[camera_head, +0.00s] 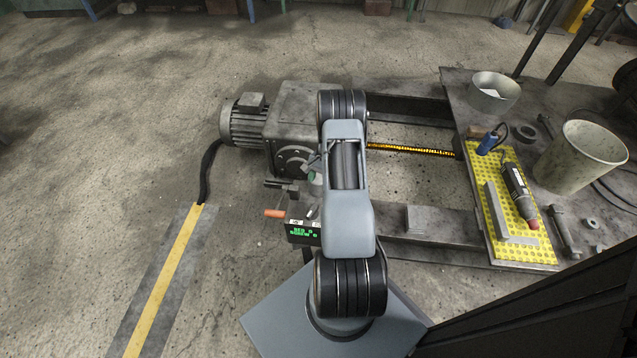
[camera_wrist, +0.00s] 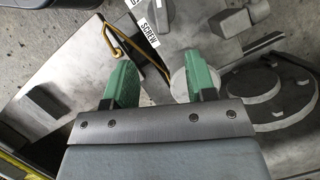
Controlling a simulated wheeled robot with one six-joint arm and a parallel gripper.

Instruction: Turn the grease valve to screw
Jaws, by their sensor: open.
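My gripper (camera_wrist: 158,70) is open, with its two green fingers apart and pointing away from the wrist camera. A white label reading SCREW (camera_wrist: 150,33) lies just beyond the fingertips, with part of a second label above it. A pale round disc (camera_wrist: 179,84) shows beside the right finger; I cannot tell whether it is part of the grease valve or touches the finger. In the head view, a small box with a green display (camera_head: 304,232) appears to read BED 0 and SCREW 0. My arm hides most of my gripper and the area beside the labels there.
A motor (camera_head: 247,121) and gearbox (camera_head: 300,112) stand behind my arm. An orange handle (camera_head: 275,213) sticks out left of the display box. A yellow perforated mat (camera_head: 503,235) with tools and a bucket (camera_head: 582,158) are on the right. The floor at left is open.

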